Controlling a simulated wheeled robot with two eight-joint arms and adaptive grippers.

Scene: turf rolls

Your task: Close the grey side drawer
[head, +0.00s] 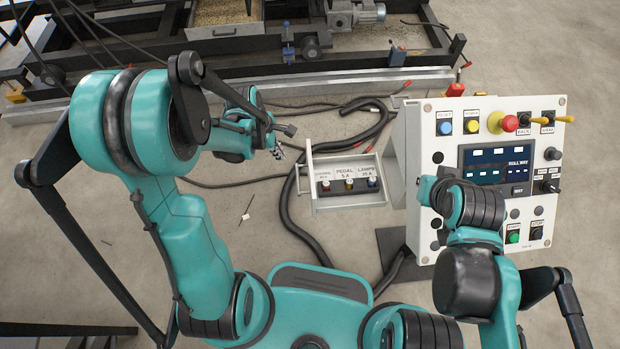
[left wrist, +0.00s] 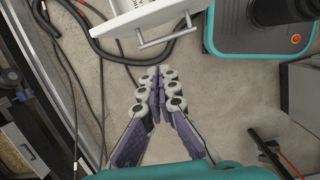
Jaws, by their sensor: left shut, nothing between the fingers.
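The grey side drawer (head: 350,204) stands open, pulled out to the left from the control box (head: 412,150). Inside it are several labelled fuse knobs (head: 349,185). Its bar handle (head: 299,180) is on the left end. In the left wrist view the drawer (left wrist: 130,20) is at the top, its handle (left wrist: 166,41) above the fingertips. My left gripper (head: 280,152) is just left of the drawer, near the handle's far end; its fingers (left wrist: 158,72) are together and empty, with a visible gap to the handle in the wrist view. My right gripper does not show.
The white control panel (head: 480,215) with buttons and a screen faces me at the right. Black hoses and cables (head: 290,222) lie on the floor below and left of the drawer. A dark machine frame (head: 330,80) runs along the back. Open concrete floor lies left of the drawer.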

